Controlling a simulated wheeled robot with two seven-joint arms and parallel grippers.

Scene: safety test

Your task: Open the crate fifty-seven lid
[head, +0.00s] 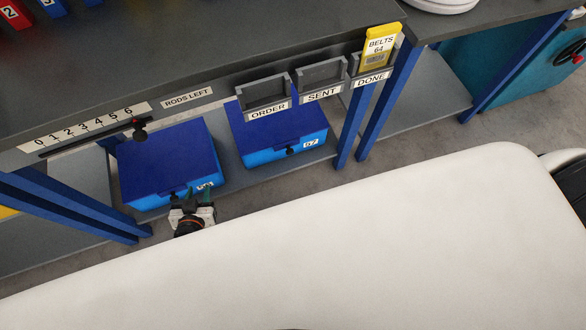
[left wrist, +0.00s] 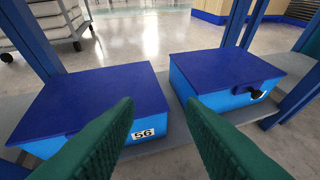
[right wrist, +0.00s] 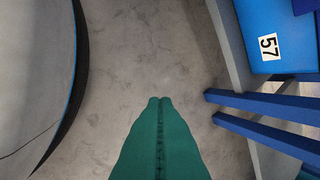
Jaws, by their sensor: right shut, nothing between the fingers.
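Crate fifty-seven (head: 300,150) is a bright blue box with a flat dark blue lid (head: 275,122), which lies closed on it. A black knob (head: 290,150) sits on its front, left of the 57 label. My right gripper (right wrist: 160,100) is shut and empty over bare floor; the 57 label (right wrist: 268,46) shows at upper right.
Crate fifty-six (head: 150,195), also closed, stands left of crate fifty-seven on the same low grey shelf (head: 232,178). Blue table legs (head: 348,125) rise right of crate fifty-seven. The bench top (head: 200,50) with ORDER, SENT and DONE holders overhangs the crates.

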